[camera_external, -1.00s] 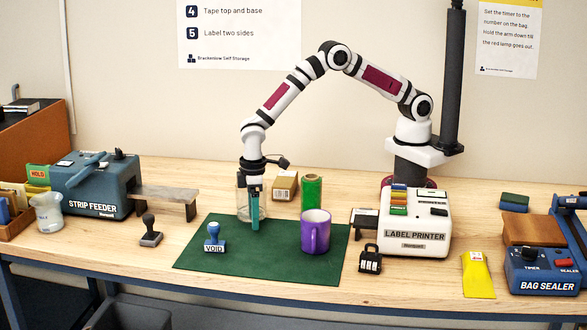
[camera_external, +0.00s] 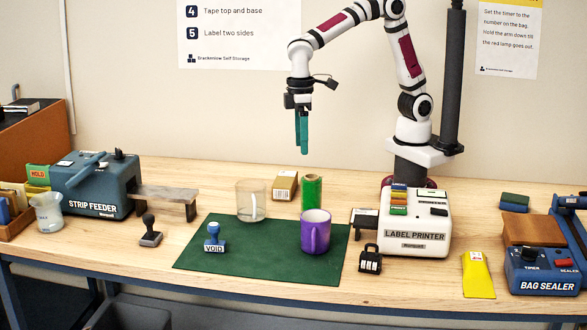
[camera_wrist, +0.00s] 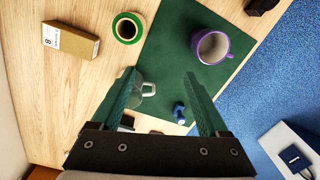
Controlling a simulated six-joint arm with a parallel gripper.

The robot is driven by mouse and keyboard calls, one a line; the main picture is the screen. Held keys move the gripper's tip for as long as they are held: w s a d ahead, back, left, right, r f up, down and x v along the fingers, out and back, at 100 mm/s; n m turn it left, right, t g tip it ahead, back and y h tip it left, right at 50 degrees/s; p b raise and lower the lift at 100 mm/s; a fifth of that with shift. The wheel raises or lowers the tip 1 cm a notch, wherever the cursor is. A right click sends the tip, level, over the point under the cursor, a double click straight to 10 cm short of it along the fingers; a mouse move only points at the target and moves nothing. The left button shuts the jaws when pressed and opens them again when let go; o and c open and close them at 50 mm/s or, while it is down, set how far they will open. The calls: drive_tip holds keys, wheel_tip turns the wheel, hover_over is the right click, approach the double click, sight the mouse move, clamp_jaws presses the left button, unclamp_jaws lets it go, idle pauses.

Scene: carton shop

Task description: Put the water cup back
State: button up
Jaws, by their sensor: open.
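A clear glass cup (camera_external: 251,201) stands upright at the back edge of the green mat (camera_external: 215,255), left of a green roll. In the wrist view the cup (camera_wrist: 136,92) is partly hidden behind the left finger, with its handle showing. A purple mug (camera_external: 315,233) stands on the mat's right side; it also shows in the wrist view (camera_wrist: 212,46). My gripper (camera_external: 303,150) is open and empty, high above the table, up and to the right of the glass cup in the picture. Its teal fingers (camera_wrist: 160,73) are apart with nothing between them.
A VOID stamp (camera_external: 214,238) stands on the mat's left side. The green roll (camera_external: 311,190) and a small box (camera_external: 285,185) stand behind the mat. The label printer (camera_external: 415,225) and a padlock (camera_external: 370,259) are right; the strip feeder (camera_external: 95,190) and a dark stamp (camera_external: 150,232) are left.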

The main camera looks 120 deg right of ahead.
drive_tip(key=s+a, duration=0.3)
drive_tip(key=s, duration=0.8)
drive_tip(key=s+a+y, duration=0.1)
drive_tip(key=s+a, duration=0.3)
drive_tip(key=s, duration=0.8)
drive_tip(key=shift+s+a+m, duration=0.25)
drive_tip(key=shift+s+m, duration=0.05)
